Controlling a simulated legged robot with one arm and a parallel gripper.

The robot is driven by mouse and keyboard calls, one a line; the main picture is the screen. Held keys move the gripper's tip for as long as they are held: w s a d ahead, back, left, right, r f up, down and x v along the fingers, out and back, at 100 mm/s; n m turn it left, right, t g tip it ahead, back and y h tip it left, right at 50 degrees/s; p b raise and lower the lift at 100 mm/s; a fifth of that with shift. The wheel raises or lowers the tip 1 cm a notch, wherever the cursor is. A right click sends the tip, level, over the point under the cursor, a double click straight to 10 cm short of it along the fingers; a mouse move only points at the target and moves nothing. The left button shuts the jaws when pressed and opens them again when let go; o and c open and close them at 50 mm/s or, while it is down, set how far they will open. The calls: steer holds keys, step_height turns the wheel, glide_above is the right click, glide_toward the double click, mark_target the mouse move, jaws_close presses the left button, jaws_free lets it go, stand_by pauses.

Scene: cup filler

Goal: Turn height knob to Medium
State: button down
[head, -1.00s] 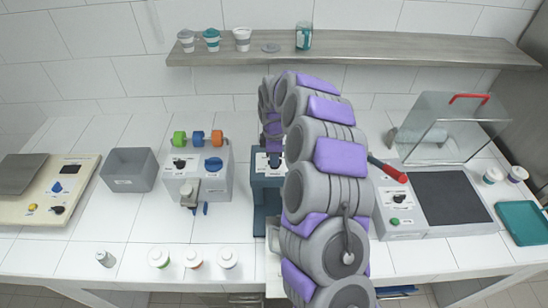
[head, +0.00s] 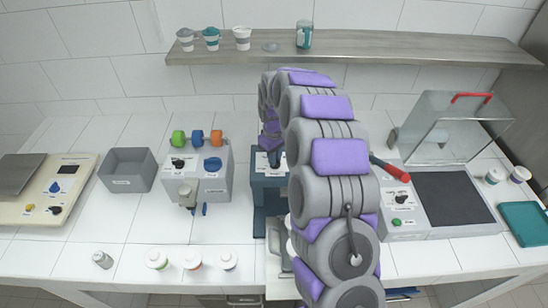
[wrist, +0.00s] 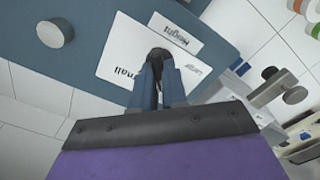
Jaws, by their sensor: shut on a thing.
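The dark blue machine (head: 268,182) stands mid-counter, partly hidden behind my arm. In the wrist view its blue panel (wrist: 100,25) fills the upper left. A white plate there carries the label Height (wrist: 176,35), upside down, with part of "Small" at the left and "Large" at the right. My gripper (wrist: 160,78) is shut on the black height knob (wrist: 158,56), between those labels. The fingers cover most of the knob, so I cannot tell its exact setting. In the head view my gripper is at the machine's upper front, mostly hidden.
A grey machine (head: 182,200) with coloured knobs stands left of the blue one. A box with a red-handled clear lid (head: 465,125) stands to the right. White-capped bottles (head: 193,260) stand on the front counter. A shelf with cups (head: 360,45) runs behind.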

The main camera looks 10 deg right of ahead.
steer(key=shift+m, duration=1)
steer(key=c, duration=1.2)
jaws_free()
steer(key=shift+o, duration=0.2)
steer(key=shift+r, duration=0.1)
step_height(320, 180, up, 17)
